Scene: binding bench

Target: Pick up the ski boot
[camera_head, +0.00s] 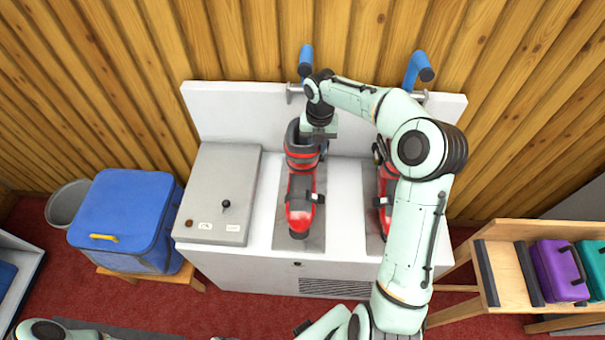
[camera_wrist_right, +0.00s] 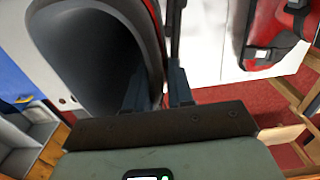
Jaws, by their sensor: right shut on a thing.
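A red and black ski boot (camera_head: 300,212) stands upright over the left grey mat on the white bench, toe toward me. Its open dark cuff (camera_wrist_right: 95,50) fills the left of the wrist view. My right gripper (camera_head: 319,134) is at the top of the boot, shut on the cuff's rim. In the wrist view, one finger is inside the cuff and the other outside (camera_wrist_right: 160,88). I cannot tell whether the sole touches the mat. A second red boot (camera_head: 385,188) is on the right mat, partly hidden by my right arm. My left gripper is not in view.
A grey control box (camera_head: 222,190) sits at the bench's left. Blue-handled fittings (camera_head: 306,58) rise behind the boots. A blue bag (camera_head: 125,215) is left of the bench; a wooden rack with purple and teal cases (camera_head: 559,270) is at right.

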